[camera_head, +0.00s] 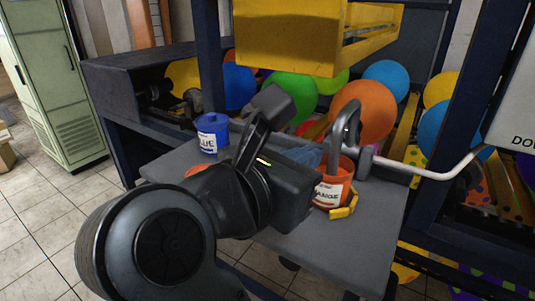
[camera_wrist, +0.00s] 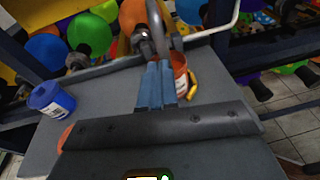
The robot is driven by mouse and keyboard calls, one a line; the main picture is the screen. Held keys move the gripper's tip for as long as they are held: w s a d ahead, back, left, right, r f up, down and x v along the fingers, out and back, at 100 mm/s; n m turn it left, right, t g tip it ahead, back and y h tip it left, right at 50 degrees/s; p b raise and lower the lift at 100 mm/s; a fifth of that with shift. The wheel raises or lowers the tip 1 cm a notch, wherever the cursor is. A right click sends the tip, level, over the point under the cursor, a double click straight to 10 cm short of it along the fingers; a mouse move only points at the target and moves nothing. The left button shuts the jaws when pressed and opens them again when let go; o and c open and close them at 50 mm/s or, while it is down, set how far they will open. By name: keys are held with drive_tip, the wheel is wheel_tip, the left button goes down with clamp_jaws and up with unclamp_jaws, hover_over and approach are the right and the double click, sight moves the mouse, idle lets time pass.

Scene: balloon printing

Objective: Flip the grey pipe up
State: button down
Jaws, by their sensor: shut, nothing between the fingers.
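The grey pipe (camera_head: 347,122) is a thick curved tube in the head view, arching up and bending down over the orange can (camera_head: 330,190). It also shows at the top of the wrist view (camera_wrist: 155,22). My gripper (camera_head: 318,157) is shut and empty, with its blue fingers side by side in the wrist view (camera_wrist: 160,66). The fingertips point toward the pipe and lie close to its lower end. I cannot tell whether they touch it. My arm and wrist hide part of the table in the head view.
A blue can (camera_head: 211,133) stands at the back left of the grey table (camera_head: 375,235). A white bent rod (camera_head: 435,174) extends right from the pipe's base. A yellow bin (camera_head: 310,40) overhangs behind, with several balloons beneath. Yellow pieces (camera_head: 345,208) lie beside the orange can.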

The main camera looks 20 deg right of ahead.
sight(335, 127)
drive_tip(key=shift+w+d+r+p, duration=0.3)
drive_tip(key=shift+w+d, duration=0.15)
drive_tip(key=shift+d, duration=0.35)
drive_tip(key=shift+w+d+r+p, duration=0.3)
drive_tip(key=shift+w+d, duration=0.15)
drive_tip(key=shift+d, duration=0.4)
drive_tip(key=shift+w+d+r+p, duration=0.3)
drive_tip(key=shift+w+d, duration=0.15)
drive_tip(key=shift+d, duration=0.35)
drive_tip(key=shift+w+r, duration=0.1)
drive_tip(key=shift+w, duration=0.05)
